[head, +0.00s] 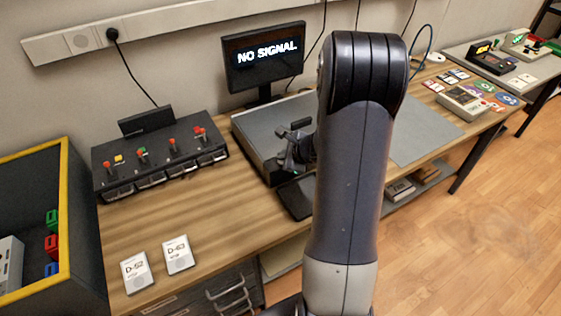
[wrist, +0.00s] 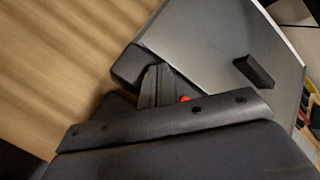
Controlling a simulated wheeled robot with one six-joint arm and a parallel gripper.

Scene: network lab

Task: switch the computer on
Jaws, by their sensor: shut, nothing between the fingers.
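The computer is a flat grey case (head: 262,128) on the wooden desk below the monitor; its right part is hidden behind my arm. In the wrist view the grey case (wrist: 225,45) fills the upper right, with a small black block (wrist: 254,71) on top. The monitor (head: 265,55) is lit and reads "NO SIGNAL". My gripper (head: 285,163) is shut and empty at the front edge of the case; its fingers also show in the wrist view (wrist: 152,88). A small red spot (wrist: 185,98) shows beside the fingers. I cannot tell whether the fingers touch the case.
A black panel with coloured levers (head: 160,155) stands left of the case. Two white cards, D-52 (head: 136,271) and D-63 (head: 178,254), lie on the desk front. A yellow-rimmed bin (head: 66,210) is at far left. A grey mat (head: 425,130) lies to the right.

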